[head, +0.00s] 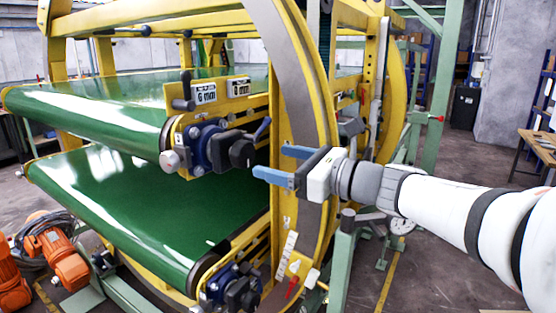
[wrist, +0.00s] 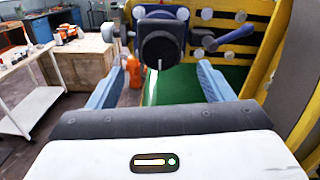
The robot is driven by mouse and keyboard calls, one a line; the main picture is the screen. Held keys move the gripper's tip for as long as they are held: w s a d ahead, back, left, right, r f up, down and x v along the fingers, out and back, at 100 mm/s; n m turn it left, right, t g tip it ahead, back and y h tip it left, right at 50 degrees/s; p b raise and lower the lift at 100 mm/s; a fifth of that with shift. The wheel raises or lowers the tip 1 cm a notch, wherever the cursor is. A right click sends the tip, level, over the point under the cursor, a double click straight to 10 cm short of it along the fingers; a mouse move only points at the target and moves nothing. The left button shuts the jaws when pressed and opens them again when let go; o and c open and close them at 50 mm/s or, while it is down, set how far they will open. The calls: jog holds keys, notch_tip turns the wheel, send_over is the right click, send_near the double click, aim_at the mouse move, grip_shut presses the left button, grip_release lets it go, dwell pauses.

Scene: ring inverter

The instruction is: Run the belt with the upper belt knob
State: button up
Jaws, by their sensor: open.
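The upper belt knob (head: 242,153) is black and sits on the dark blue drive unit at the near right end of the green upper belt (head: 90,110). In the wrist view the knob (wrist: 162,45) is a round black face with a white line pointing down, ahead and slightly above the fingertips. My gripper (head: 276,162) is open and empty. Its two blue fingers point left toward the knob, with a gap between. In the wrist view the fingers (wrist: 158,72) stand wide apart, left and right below the knob. Neither finger touches it.
A blue lever (head: 263,128) sticks out just right of the knob. The yellow ring frame (head: 310,90) curves close behind my gripper. A similar knob unit (head: 235,288) sits at the green lower belt (head: 110,200). Orange motors (head: 62,257) lie on the floor at the left.

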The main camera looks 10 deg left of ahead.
aim_at(247, 154)
jog(key=p+x, duration=0.1)
jog(key=x, duration=0.6)
jog(key=shift+a, duration=0.1)
jog(key=shift+c, duration=0.2)
jog(key=shift+f, duration=0.1)
jog(key=c, duration=0.9)
